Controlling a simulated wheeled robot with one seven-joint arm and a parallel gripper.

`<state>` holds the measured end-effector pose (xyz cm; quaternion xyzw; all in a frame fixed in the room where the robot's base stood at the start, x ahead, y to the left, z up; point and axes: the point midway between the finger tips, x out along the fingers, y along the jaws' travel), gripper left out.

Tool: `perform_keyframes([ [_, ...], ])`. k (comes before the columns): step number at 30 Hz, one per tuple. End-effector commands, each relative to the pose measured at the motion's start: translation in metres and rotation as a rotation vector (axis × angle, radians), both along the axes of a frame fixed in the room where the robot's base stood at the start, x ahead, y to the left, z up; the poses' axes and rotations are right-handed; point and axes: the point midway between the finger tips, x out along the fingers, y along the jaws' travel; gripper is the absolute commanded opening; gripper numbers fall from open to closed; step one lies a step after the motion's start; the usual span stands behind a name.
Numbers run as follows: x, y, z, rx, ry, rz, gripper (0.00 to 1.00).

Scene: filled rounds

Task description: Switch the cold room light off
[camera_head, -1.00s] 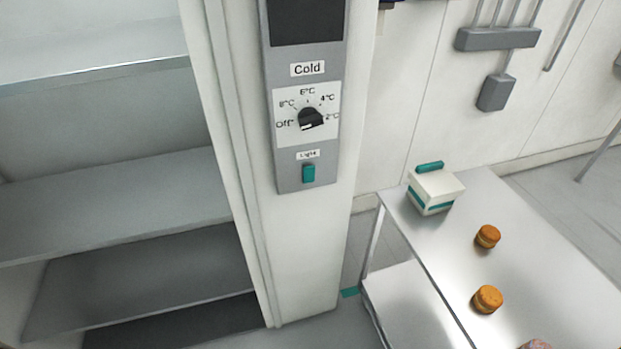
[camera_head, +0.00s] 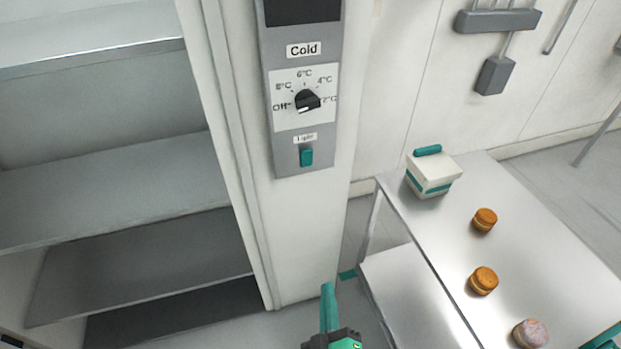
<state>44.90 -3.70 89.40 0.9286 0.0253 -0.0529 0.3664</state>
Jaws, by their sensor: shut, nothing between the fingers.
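The light switch (camera_head: 306,157) is a small teal rocker under the "Light" label, low on the grey control panel (camera_head: 284,145) marked "Cold". The panel is on the white post beside the shelves. I cannot tell which way the rocker is tipped.
A black dial (camera_head: 307,101) sits just above the switch. Empty metal shelves (camera_head: 120,190) are at left. A steel table (camera_head: 510,215) at right holds a white and teal box (camera_head: 432,175) and several round pastries (camera_head: 483,280).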

Motion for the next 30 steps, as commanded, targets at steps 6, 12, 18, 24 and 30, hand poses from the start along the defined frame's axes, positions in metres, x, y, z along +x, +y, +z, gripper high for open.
perform_keyframes([
  [6, 0.05, -0.003, 0.04, -0.202, -0.08, 0.085, 0.0],
  [12, 0.086, -0.003, 0.084, -0.411, -0.177, 0.169, 0.0],
  [18, 0.11, -0.002, 0.128, -0.615, -0.283, 0.233, 0.0],
  [24, 0.12, 0.0, 0.155, -0.742, -0.354, 0.269, 0.0],
  [30, 0.122, 0.002, 0.162, -0.777, -0.374, 0.279, 0.0],
])
